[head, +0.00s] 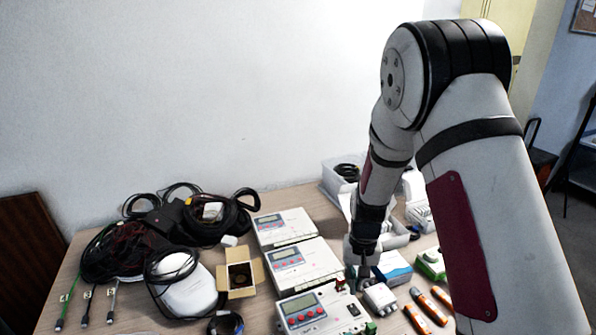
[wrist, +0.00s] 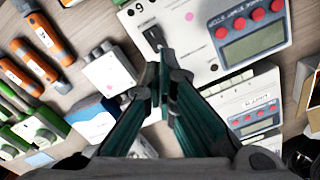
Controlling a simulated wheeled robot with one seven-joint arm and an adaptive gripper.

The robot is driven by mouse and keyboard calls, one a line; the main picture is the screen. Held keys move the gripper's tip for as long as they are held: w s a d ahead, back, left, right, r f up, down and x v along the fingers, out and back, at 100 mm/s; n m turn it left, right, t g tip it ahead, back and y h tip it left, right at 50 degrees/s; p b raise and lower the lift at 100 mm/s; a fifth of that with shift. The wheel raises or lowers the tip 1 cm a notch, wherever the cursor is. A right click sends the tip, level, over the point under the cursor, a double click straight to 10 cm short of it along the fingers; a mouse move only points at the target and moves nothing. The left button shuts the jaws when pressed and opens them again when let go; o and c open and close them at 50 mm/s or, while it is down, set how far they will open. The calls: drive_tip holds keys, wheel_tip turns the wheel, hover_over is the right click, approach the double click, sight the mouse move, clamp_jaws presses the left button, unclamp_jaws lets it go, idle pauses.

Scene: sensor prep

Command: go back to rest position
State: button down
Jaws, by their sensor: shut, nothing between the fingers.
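My gripper (wrist: 163,80) is shut and empty in the wrist view, its two fingers meeting at the tips. In the head view, my gripper (head: 362,274) points down beside the white devices with screens, near a small light box-shaped sensor (head: 379,297). The front white device (head: 313,311) also shows in the wrist view (wrist: 200,50), just beyond the fingertips. The small sensor shows in the wrist view (wrist: 110,70), left of the fingers. I cannot tell whether the fingertips touch anything.
Orange-and-grey tools (head: 431,305) and a green-and-white part (head: 430,263) lie at the right. An open cardboard box (head: 240,279) and coiled black cables (head: 120,250) lie at the left. A clear bin (head: 340,172) stands at the back. Free space is above the table.

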drive_tip(key=s+r+n+t, duration=0.1)
drive_tip(key=s+r, duration=0.3)
drive_tip(key=r, duration=0.6)
drive_tip(key=s+r+t, duration=0.1)
drive_tip(key=s+r, duration=0.3)
drive_tip(key=r, duration=0.7)
drive_tip(key=s+r+t, duration=0.1)
drive_tip(key=s+r, duration=0.4)
drive_tip(key=s, duration=0.4)
drive_tip(key=s+r+n+t, duration=0.1)
drive_tip(key=s+r+t, duration=0.1)
drive_tip(key=s+r, duration=0.3)
drive_tip(key=s, duration=0.4)
drive_tip(key=shift+d, duration=0.2)
drive_tip(key=shift+a, duration=0.15)
